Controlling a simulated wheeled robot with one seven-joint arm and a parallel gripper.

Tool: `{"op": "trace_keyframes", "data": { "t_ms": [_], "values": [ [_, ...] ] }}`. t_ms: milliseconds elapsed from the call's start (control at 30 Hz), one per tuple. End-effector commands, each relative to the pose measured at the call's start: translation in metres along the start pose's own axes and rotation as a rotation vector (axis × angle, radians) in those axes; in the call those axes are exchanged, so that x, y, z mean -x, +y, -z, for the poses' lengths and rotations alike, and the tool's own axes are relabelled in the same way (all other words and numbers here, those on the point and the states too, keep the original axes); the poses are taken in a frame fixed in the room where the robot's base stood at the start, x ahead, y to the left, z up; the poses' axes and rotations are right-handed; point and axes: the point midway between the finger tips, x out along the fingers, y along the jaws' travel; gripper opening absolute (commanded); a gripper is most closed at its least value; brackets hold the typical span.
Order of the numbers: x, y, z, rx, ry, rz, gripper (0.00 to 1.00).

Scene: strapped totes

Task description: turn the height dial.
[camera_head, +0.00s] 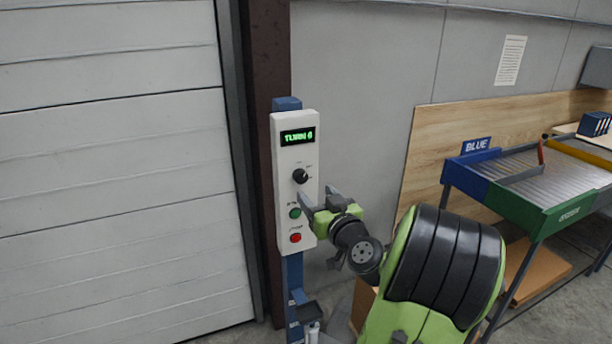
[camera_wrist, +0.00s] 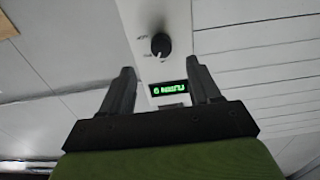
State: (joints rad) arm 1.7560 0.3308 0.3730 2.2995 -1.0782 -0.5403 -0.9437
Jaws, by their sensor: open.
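The black height dial (camera_head: 300,176) sits on the white control panel (camera_head: 283,150), below a green-lit display (camera_head: 298,136) that reads "TURN" and a character I cannot read surely. My gripper (camera_head: 319,195) is open and empty in front of the panel, a little below and right of the dial in the head view. In the wrist view the picture is upside down. There the dial (camera_wrist: 160,45) shows whole, just beyond the fingertips of my gripper (camera_wrist: 160,72) and between their lines. The fingers do not appear to touch it.
A green button (camera_head: 295,212) and a red button (camera_head: 295,238) sit below the dial, close to my gripper. The panel stands on a blue post (camera_head: 293,270). A white shutter door (camera_head: 110,180) is on the left. A roller table (camera_head: 540,205) stands on the right.

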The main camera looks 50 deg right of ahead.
Motion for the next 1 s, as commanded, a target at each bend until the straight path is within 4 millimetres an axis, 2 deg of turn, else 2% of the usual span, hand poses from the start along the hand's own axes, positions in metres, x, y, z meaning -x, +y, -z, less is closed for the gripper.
{"op": "trace_keyframes", "data": {
  "t_ms": [100, 300, 433, 667, 1000],
  "values": [
    [-0.031, -0.002, 0.004, -0.002, 0.001, 0.007, 0.62],
    [-0.067, -0.001, 0.003, -0.001, 0.000, 0.004, 0.62],
    [-0.075, -0.001, 0.001, 0.000, -0.001, 0.001, 0.62],
    [-0.075, 0.000, 0.000, 0.000, -0.001, 0.001, 0.61],
    [-0.075, 0.000, 0.000, 0.000, -0.002, 0.001, 0.09]
  ]
}}
